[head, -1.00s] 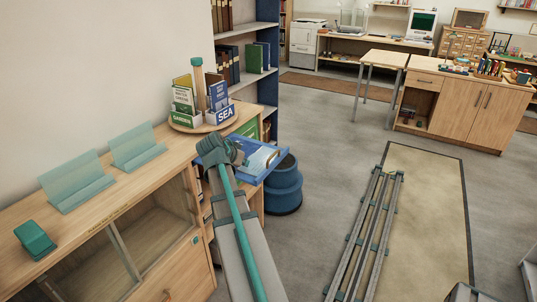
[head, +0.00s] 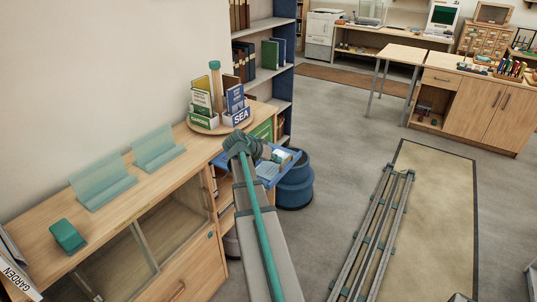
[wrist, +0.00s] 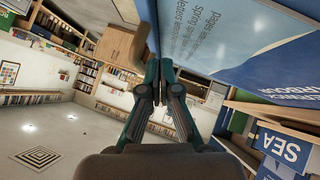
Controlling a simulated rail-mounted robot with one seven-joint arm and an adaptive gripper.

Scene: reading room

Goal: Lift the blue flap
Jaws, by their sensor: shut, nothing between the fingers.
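The blue flap (head: 286,157) sticks out from the right end of the wooden cabinet in the head view, partly hidden behind my arm. Pale items or markings show on its upper side. In the wrist view, a large blue printed panel (wrist: 235,40), seemingly the flap, fills the upper right. My gripper (head: 265,152) is over the flap in the head view. In the wrist view my gripper (wrist: 160,80) is shut and empty beside the panel. A tan bar (wrist: 127,77), perhaps a handle, is near the fingertips; I cannot tell whether they touch.
A round rack (head: 222,122) with booklets and a SEA sign stands on the cabinet top (head: 117,220) near the flap. Clear teal stands (head: 102,181) sit further left. A dark blue round stool (head: 295,188) is just below the flap.

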